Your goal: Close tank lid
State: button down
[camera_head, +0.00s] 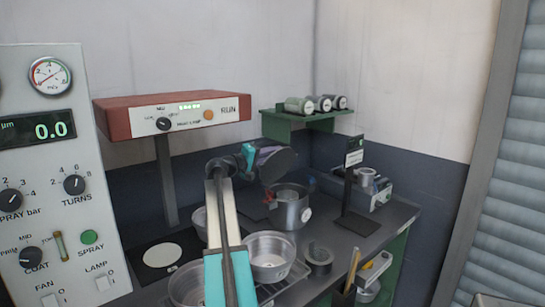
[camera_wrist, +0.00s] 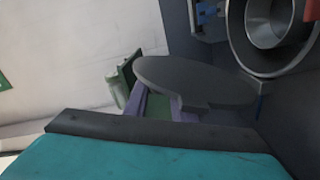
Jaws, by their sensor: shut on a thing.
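The tank (camera_head: 290,212) is a silver pot on the bench, right of centre in the head view. Its open round mouth also shows at the upper right of the wrist view (camera_wrist: 236,36). The tank lid (camera_head: 280,166) is a dark grey disc, tilted above and behind the tank's mouth, apart from most of its rim. In the wrist view the lid (camera_wrist: 190,77) is a flat disc with a small tab at its near edge. My gripper (camera_head: 262,154) has purple fingers (camera_wrist: 160,108), shut at the lid's near edge. The exact contact is partly hidden.
Several metal pans (camera_head: 270,250) stand in front of the tank. A dark post with a small display (camera_head: 353,158) rises right of it. A green shelf (camera_head: 300,118) with jars is behind.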

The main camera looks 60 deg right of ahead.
jog(key=shift+s+a+r, duration=0.1)
jog(key=shift+s, duration=0.35)
jog(key=c, duration=1.5)
grip_release()
jog(key=shift+s, duration=0.1)
jog(key=shift+w+a, duration=0.15)
jog(key=shift+w, duration=0.05)
jog(key=shift+w+a+b, duration=0.25)
jog(key=shift+a+b, duration=0.1)
jog(key=shift+a, duration=0.15)
jog(key=b+v, duration=0.1)
jog(key=v, duration=1.1)
jog(key=shift+w+a+b, duration=0.1)
jog(key=shift+a+b, duration=0.15)
jog(key=shift+b, duration=0.05)
